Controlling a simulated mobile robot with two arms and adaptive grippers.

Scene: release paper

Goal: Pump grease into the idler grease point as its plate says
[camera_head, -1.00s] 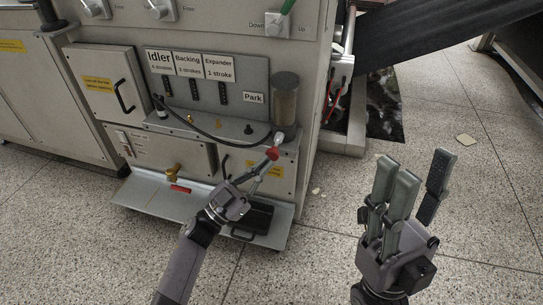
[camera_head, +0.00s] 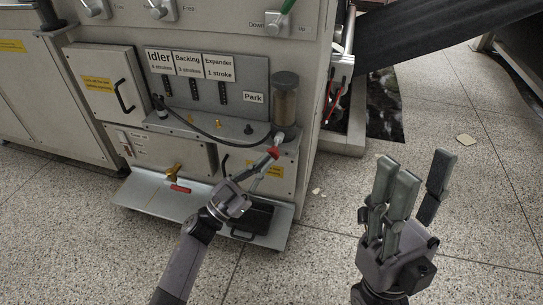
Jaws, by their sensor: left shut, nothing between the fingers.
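The Idler plate (camera_head: 159,62) is at the left of the grey panel, beside the Backing plate (camera_head: 188,64) and the Expander plate (camera_head: 219,67), which reads 1 stroke. The Idler stroke number is too small to read surely. A black hose (camera_head: 205,132) runs from the grease cylinder (camera_head: 285,106) to its end fitting (camera_head: 160,106) below the Idler plate, apparently on that point. The red-tipped pump lever (camera_head: 273,152) is below the cylinder. My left gripper (camera_head: 264,168) is shut and empty, its fingertips just under the red tip; contact is unclear. My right gripper (camera_head: 412,172) is open and empty.
Brass grease points (camera_head: 218,124) sit on the ledge, and a Park label (camera_head: 253,98) is near the cylinder.

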